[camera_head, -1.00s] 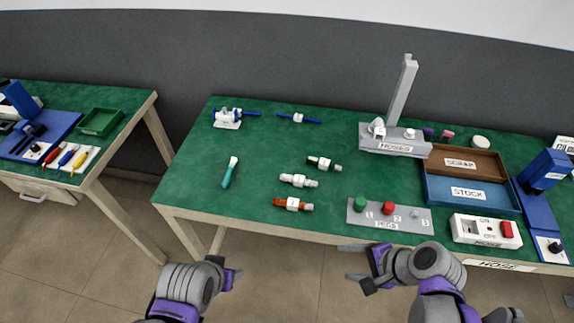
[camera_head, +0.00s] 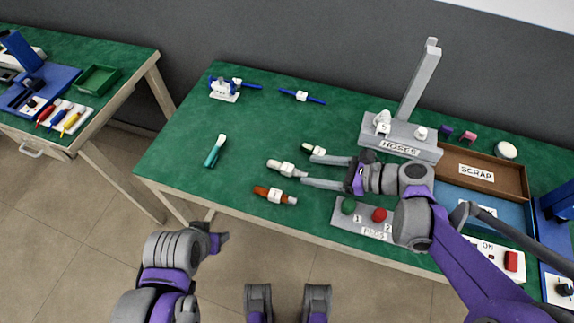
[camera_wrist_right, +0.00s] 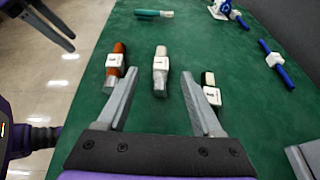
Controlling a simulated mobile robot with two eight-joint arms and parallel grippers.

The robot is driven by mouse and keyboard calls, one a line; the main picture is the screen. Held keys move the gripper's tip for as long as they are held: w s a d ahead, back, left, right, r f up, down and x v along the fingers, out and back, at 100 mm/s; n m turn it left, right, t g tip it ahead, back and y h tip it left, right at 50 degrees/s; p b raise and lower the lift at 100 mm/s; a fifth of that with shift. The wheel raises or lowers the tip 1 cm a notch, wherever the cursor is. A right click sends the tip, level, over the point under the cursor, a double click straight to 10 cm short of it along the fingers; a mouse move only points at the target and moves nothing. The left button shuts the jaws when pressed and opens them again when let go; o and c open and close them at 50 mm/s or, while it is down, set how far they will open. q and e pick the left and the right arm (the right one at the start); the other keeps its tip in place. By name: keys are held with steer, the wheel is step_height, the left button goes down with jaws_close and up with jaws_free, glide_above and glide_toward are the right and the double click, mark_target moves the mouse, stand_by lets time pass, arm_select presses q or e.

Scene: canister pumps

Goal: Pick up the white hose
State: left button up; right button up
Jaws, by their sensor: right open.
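The white hose (camera_head: 285,168), a short piece with a white tag and a metal end, lies on the green table between the orange hose (camera_head: 275,195) and the black hose (camera_head: 314,150). My right gripper (camera_head: 307,171) is open and empty, just right of the white hose. In the right wrist view the white hose (camera_wrist_right: 160,63) lies ahead, its near end seen between the two open fingers (camera_wrist_right: 160,76); the fingers' height above it is unclear. One finger overlaps the black hose's side in that view. My left gripper (camera_head: 222,238) is off the table's front edge; its jaws are unclear.
A teal tool (camera_head: 215,150) lies left on the table. A grey HOSES stand (camera_head: 400,148) with a post is behind my right arm. The pegs plate (camera_head: 362,230), brown scrap tray (camera_head: 500,164) and blue stock tray (camera_head: 455,204) are to the right. The table's left middle is clear.

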mark_target(288, 167)
steer(key=x, duration=0.3)
steer(key=shift+s, duration=0.1)
steer(key=x, duration=0.2)
steer(key=b+x, duration=0.1)
steer(key=x, duration=0.1)
steer(key=shift+w+a+f, duration=0.1)
steer(key=shift+w+f, duration=0.15)
steer(key=shift+f, duration=0.25)
steer(key=shift+w+a+f, duration=0.2)
steer(key=shift+w+a, duration=0.05)
steer(key=shift+a, duration=0.2)
jaws_close()
